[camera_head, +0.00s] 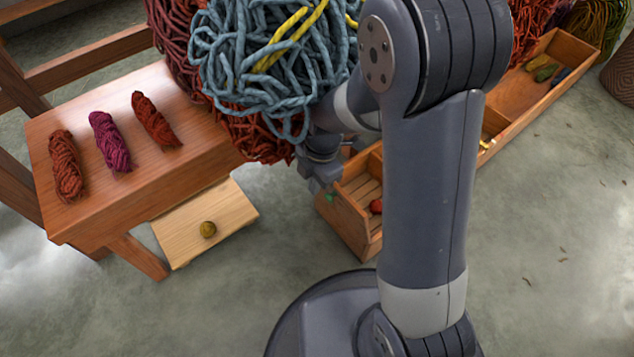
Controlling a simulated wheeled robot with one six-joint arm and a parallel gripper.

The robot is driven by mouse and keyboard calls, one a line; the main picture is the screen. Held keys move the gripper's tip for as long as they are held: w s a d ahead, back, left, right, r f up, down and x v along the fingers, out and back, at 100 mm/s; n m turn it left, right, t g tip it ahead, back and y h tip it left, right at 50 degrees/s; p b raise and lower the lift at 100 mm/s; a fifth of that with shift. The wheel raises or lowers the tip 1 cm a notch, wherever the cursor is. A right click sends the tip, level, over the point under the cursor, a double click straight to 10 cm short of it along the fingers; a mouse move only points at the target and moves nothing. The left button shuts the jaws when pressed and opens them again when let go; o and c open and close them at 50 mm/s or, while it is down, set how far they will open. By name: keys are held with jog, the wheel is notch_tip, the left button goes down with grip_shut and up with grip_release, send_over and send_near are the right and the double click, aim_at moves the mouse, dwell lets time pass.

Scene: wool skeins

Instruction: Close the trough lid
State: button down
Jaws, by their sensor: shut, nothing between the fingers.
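The long wooden trough (345,219) runs from the middle of the view to the upper right, behind my arm. Its near-end compartment shows a slatted floor and a small red ball (376,206). The far part is open, with a few small coloured pieces (546,72) in it. I cannot make out a lid for certain; my arm hides the trough's middle. My gripper (320,182) is shut and empty, pointing down by the near left corner of the trough. I cannot tell whether it touches the wall. A small green spot shows beside its tip.
A large heap of blue, red and yellow wool (270,62) hangs close behind my gripper. A wooden table (84,100) at left holds three skeins (110,141). A pale board (178,228) with an olive ball (208,229) lies below it.

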aim_at(331, 199)
notch_tip(331, 199, down, 8)
jog(key=w+d+b, duration=0.1)
jog(key=d+b, duration=0.1)
jog(key=b, duration=0.2)
jog(key=shift+w+d+f+b, duration=0.15)
jog(key=shift+w+b, duration=0.05)
jog(key=shift+b, duration=0.2)
